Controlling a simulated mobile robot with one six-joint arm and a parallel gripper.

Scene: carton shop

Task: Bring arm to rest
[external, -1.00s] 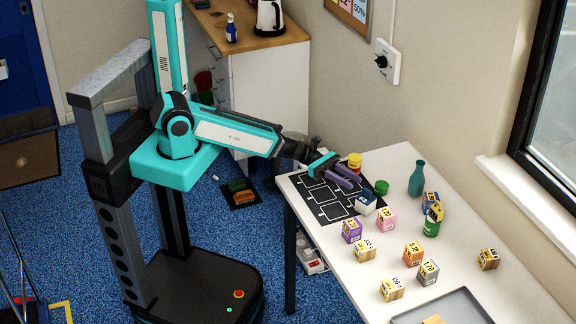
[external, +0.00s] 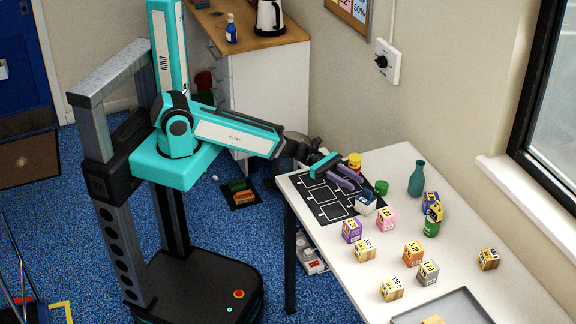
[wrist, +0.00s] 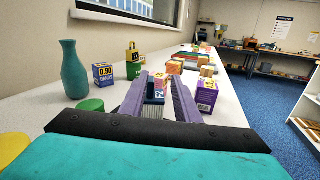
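My arm reaches out over the near end of the white table (external: 405,165). My gripper (external: 357,186) has purple fingers and hangs over the black mat with white outlined squares (external: 330,211). In the wrist view my gripper (wrist: 159,75) has its fingers apart, with a gap between them. A white and navy carton (external: 367,206) stands just past the fingertips by the mat's edge. It also shows between the fingers in the wrist view (wrist: 155,90), not visibly gripped; its lower part is hidden there.
A yellow jar (external: 355,160), a green round item (external: 381,187) and a teal bottle (external: 416,178) stand close by. A pink carton (external: 386,219), a purple carton (external: 352,230) and several others stand farther along. A grey tray (external: 465,302) lies at the front. A wall and window flank the table.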

